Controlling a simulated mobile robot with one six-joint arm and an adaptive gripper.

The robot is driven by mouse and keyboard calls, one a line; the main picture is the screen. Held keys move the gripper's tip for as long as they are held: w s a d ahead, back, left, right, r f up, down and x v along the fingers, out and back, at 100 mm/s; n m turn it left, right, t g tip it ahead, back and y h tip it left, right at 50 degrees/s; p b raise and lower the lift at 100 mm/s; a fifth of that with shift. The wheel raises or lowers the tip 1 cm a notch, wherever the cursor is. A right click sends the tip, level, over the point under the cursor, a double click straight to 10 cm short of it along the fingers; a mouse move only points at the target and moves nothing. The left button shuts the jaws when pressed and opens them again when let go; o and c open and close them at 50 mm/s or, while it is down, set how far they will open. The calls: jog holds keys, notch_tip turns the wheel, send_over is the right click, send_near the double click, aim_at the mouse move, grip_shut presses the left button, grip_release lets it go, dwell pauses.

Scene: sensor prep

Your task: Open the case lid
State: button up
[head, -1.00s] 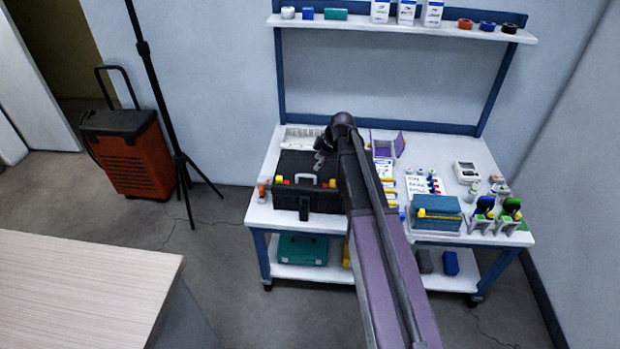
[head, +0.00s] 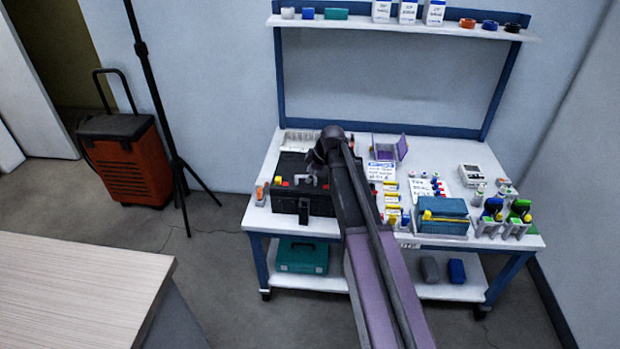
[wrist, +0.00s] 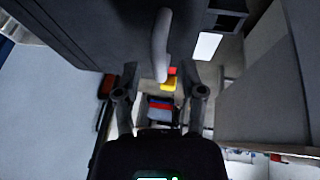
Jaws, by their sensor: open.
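The black case (head: 318,203) stands at the left front of the workbench. It has a pale grey handle (head: 305,179) and red and yellow pieces along its front edge. Its dark lid (head: 290,163) looks flat and down, partly hidden by my arm. In the wrist view the dark case (wrist: 75,35) fills the upper left, with the handle (wrist: 161,45) hanging into view and a yellow piece (wrist: 168,84) beyond it. My gripper (wrist: 160,72) is open, with its fingers apart on either side of the handle's line; contact cannot be told. In the head view my gripper (head: 314,162) is over the case's right side.
The workbench (head: 262,217) also holds a purple open box (head: 388,150), a blue box (head: 443,218), a white meter (head: 472,175) and several small items right of my arm. A pale table (head: 75,285) is at the lower left.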

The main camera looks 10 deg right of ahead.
jog(key=shift+f, duration=0.15)
grip_shut()
jog(key=shift+w+a, duration=0.1)
jog(key=shift+a, duration=0.05)
